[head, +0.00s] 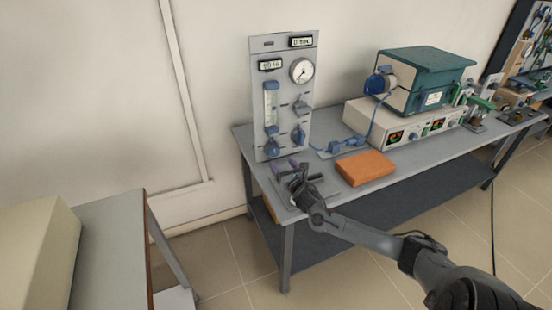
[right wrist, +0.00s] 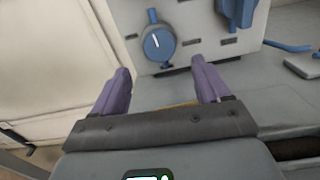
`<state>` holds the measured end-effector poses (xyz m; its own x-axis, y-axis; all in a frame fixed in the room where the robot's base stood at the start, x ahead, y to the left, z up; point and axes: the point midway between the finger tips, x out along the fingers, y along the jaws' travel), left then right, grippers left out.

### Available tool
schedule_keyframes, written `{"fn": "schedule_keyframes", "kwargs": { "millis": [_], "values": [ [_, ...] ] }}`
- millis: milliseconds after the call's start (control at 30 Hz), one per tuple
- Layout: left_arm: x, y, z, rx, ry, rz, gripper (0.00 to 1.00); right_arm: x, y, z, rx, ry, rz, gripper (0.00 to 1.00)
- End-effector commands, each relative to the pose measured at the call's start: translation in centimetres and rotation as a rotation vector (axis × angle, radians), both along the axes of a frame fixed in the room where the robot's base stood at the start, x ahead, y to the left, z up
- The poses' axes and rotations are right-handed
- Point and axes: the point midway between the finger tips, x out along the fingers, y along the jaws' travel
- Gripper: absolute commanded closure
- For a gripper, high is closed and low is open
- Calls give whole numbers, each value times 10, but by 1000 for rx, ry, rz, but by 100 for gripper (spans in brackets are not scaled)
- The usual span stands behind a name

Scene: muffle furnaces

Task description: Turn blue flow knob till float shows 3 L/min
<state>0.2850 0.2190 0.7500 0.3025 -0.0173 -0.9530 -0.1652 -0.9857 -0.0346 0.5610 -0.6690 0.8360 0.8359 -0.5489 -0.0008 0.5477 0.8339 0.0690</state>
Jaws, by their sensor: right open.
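A grey gas panel (head: 287,90) stands upright at the back left of the bench. It carries a vertical flow tube (head: 270,105); its float and scale are too small to read. Below the tube is a round blue knob (head: 272,148), which also shows in the right wrist view (right wrist: 158,44) with a white pointer line near upright. My right gripper (head: 292,168) is open and empty in front of the panel's foot. In the right wrist view its purple fingers (right wrist: 160,68) stand apart, with the knob beyond and between them, not touching. My left gripper is out of view.
Another blue knob (head: 298,135) sits right of the first, with a blue-grey valve (head: 302,106) and a round gauge (head: 302,70) above. An orange block (head: 365,168) lies on the bench to the right.

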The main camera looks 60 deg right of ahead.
Motion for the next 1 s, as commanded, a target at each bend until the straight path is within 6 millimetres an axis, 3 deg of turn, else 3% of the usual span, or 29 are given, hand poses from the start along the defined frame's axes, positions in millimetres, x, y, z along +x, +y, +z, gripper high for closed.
{"fn": "schedule_keyframes", "kwargs": {
  "millis": [400,967,1000],
  "values": [
    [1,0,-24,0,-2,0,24,46,-30,-1,1,-3,0,24],
    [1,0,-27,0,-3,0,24,56,-36,0,0,0,1,24],
    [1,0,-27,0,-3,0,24,56,-36,0,0,0,1,31]
  ]
}}
